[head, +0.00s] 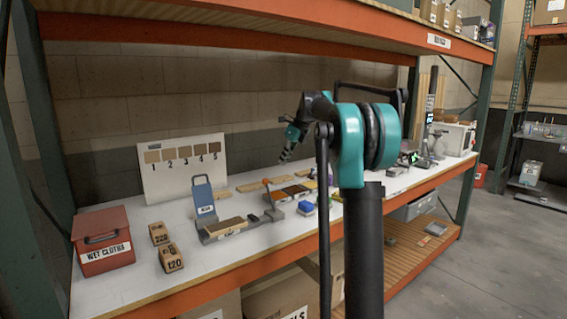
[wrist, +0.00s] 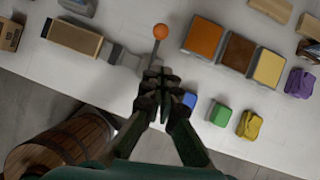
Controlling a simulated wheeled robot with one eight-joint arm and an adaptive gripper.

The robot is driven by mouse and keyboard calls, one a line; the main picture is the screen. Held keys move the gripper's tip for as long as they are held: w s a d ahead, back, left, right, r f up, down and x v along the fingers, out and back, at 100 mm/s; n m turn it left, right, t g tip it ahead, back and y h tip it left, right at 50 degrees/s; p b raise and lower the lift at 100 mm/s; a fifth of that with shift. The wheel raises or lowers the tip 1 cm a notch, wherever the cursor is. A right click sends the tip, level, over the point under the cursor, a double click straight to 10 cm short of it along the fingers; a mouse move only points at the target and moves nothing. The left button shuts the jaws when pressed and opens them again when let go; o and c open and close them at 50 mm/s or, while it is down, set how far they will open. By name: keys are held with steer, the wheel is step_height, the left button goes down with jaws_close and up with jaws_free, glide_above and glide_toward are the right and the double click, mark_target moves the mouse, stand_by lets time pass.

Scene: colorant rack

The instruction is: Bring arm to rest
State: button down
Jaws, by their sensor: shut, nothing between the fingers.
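My gripper (wrist: 162,82) is shut and empty in the wrist view, with its fingertips together above the white shelf surface. In the head view my gripper (head: 285,156) hangs small at the end of my folded teal and black arm, tilted downward over the shelf. My arm hides part of the shelf behind it. In the wrist view a lever with an orange ball knob (wrist: 161,31) shows just beyond the fingertips; I cannot tell how far below them it is.
A red wet cloths box (head: 103,240), sanding blocks (head: 171,258) and a grey clamp stand (head: 221,228) line the shelf (head: 130,289). A wooden barrel (wrist: 42,146) stands below the shelf edge.

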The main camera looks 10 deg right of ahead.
steer(key=s+f+n+h, duration=0.1)
steer(key=s+f+n, duration=0.8)
steer(key=s, duration=0.6)
steer(key=s+d+f+n+h, duration=0.1)
steer(key=s+f+n, duration=0.9)
steer(key=s+f, duration=0.3)
steer(key=s+f+n+h, duration=0.1)
steer(key=s+f+n, duration=0.8)
steer(key=s, duration=0.8)
step_height(320, 180, down, 2)
steer(key=shift+d+f+n+h, duration=0.2)
steer(key=shift+n+h, duration=0.1)
steer(key=shift+h, duration=0.1)
